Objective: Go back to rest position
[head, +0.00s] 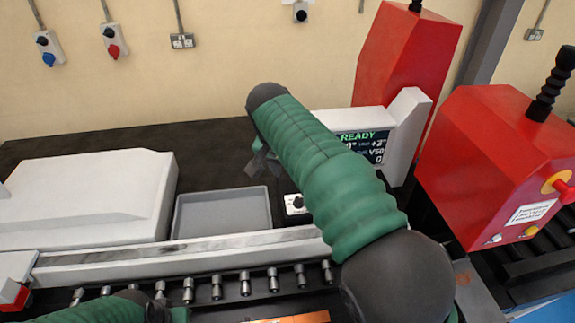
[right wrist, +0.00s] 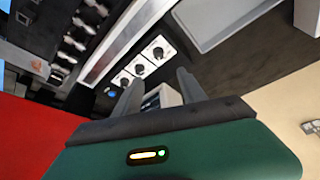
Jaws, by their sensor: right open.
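My right arm, green and black, reaches across the middle of the head view. Its gripper (head: 262,160) shows only in part beyond the arm, above the dark bench top. In the right wrist view the two grey fingers of the right gripper (right wrist: 160,79) are apart with nothing held between them. Part of my green left arm shows along the bottom left edge of the head view, and its gripper is out of the picture.
The bender's panel of knobs (right wrist: 138,66) lies beyond the right fingers. A grey tray (head: 222,214), a white cover (head: 85,200), a READY display (head: 362,143) and red machine housings (head: 490,165) surround the arm. Rollers (head: 245,283) line the front; an orange-brown bar (head: 300,318) lies below.

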